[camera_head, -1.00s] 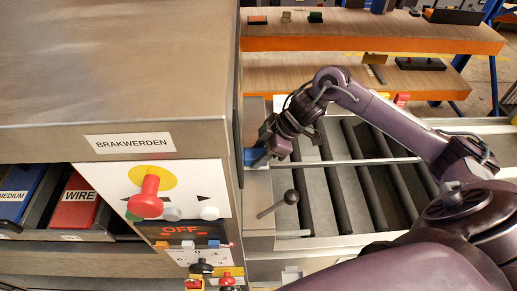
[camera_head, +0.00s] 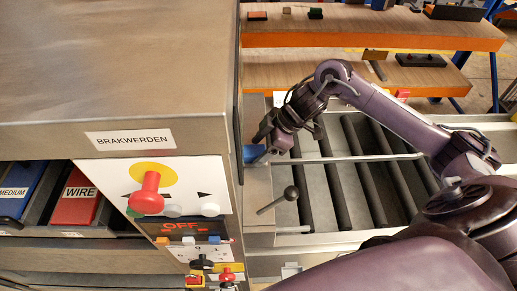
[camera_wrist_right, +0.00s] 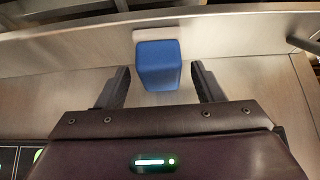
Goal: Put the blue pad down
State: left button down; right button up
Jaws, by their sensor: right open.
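The blue pad (camera_wrist_right: 158,66) is a small blue block between the spread fingers of my right gripper (camera_wrist_right: 158,85) in the right wrist view. Gaps show between the block and both fingers. A pale strip lies along its far edge, against a metal ledge. In the head view the blue pad (camera_head: 254,153) shows beside the machine's right edge, and my right gripper (camera_head: 268,146) is right at it. My arm hides part of that spot. My left gripper is out of view.
The metal machine (camera_head: 120,70) with a control panel and red knob (camera_head: 146,195) stands close at the left. A roller conveyor (camera_head: 345,185) and a lever with a dark ball (camera_head: 291,193) lie to the right. Wooden shelves (camera_head: 350,75) stand behind.

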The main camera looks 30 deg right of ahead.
jog(key=b+v, duration=0.2)
jog(key=v, duration=0.9)
